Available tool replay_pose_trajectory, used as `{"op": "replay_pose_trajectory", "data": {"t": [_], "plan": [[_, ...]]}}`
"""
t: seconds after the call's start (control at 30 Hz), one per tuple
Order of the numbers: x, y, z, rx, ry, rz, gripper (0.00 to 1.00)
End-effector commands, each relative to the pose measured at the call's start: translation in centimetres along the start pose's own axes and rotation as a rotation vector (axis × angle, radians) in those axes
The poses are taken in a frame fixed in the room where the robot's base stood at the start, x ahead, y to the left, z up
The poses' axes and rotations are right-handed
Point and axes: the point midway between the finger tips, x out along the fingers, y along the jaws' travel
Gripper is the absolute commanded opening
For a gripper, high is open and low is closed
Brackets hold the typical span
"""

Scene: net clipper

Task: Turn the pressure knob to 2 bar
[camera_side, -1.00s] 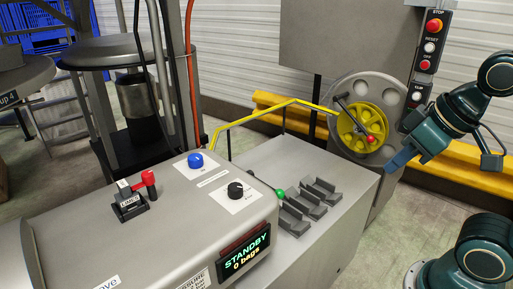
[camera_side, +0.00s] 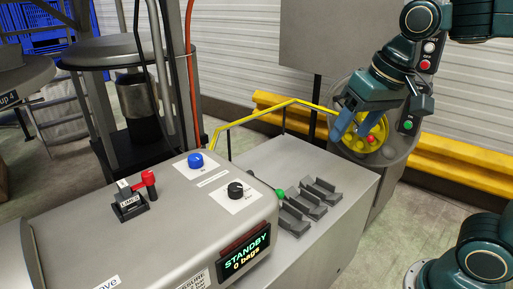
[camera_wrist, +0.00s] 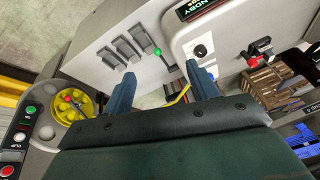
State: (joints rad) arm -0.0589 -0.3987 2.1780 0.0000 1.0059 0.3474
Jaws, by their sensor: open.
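A black knob (camera_side: 235,190) on a white label sits on the grey sloped housing; a blue knob (camera_side: 196,160) sits on another label behind it. The labels are too small to read, so I cannot tell which is the pressure knob. The black knob also shows in the wrist view (camera_wrist: 200,50), just beyond my right finger. My gripper (camera_side: 355,128) is open and empty, its blue fingers pointing down in front of the yellow wheel, well right of both knobs. In the wrist view my gripper (camera_wrist: 163,84) shows its fingers wide apart.
A display (camera_side: 246,252) reads STANDBY, 0 bags. A red-handled lever (camera_side: 149,179) stands left of the knobs. A green-balled lever (camera_side: 279,192) and grey brackets (camera_side: 318,190) lie right of the housing. A yellow rail (camera_side: 250,115) rises behind. The yellow wheel (camera_side: 375,140) is at the right.

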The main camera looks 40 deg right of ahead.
Motion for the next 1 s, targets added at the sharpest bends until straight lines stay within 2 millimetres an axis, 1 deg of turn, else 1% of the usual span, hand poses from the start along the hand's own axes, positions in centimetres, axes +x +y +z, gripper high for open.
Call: {"op": "replay_pose_trajectory", "data": {"t": [0.03, 0.1, 0.27, 0.47, 0.6, 0.77, 1.0], "plan": [[0.3, -0.6, -1.0, 0.026, -0.018, 0.004, 0.59], [0.6, -1.3, -2.3, 0.069, -0.036, 0.009, 0.59], [1.6, -3.1, -5.0, 0.169, -0.08, 0.026, 0.59], [3.5, -5.4, -8.2, 0.29, -0.131, 0.056, 0.59], [5.3, -7.0, -10.2, 0.374, -0.164, 0.081, 0.59], [7.7, -8.9, -12.2, 0.47, -0.198, 0.116, 0.59], [11.8, -11.8, -14.6, 0.613, -0.242, 0.176, 0.59]]}}
